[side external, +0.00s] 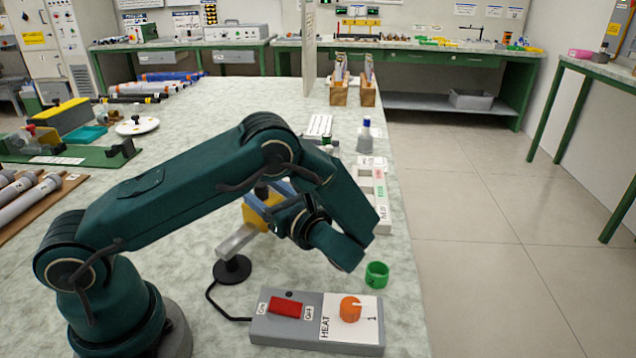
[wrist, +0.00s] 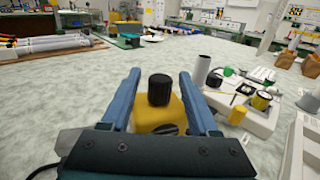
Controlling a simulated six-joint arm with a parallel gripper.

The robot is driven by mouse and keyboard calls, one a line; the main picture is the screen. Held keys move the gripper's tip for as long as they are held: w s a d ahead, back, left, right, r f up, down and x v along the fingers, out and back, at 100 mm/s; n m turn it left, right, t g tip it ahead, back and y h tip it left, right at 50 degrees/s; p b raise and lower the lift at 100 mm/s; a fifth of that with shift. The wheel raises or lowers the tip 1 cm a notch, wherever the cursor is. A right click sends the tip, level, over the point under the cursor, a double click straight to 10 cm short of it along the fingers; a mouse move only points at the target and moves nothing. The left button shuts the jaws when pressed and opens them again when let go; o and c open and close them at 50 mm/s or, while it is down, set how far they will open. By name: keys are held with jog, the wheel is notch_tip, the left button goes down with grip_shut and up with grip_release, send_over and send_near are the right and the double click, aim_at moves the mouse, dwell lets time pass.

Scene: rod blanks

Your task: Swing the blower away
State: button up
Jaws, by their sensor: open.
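The blower's yellow body (side external: 258,215) shows in the side view behind my arm, with a grey nozzle (side external: 238,240) angled down to the left above a round black base (side external: 232,270). In the wrist view the yellow body (wrist: 155,113) lies between my two blue fingers, with a black upright knob (wrist: 159,90) on top. My gripper (wrist: 160,75) is open, one finger on each side of the body and knob. I see no clear contact. In the side view my wrist partly hides the gripper and blower.
A control box (side external: 270,330) with a red switch and orange heat knob sits at the front, joined by a black cable. A green ring (side external: 377,275) lies near the table's right edge. A white tray (wrist: 262,120) with small parts stands right of the fingers.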

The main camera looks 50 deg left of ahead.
jog(key=shift+s+a, duration=0.1)
jog(key=shift+a, duration=1.4)
grip_shut()
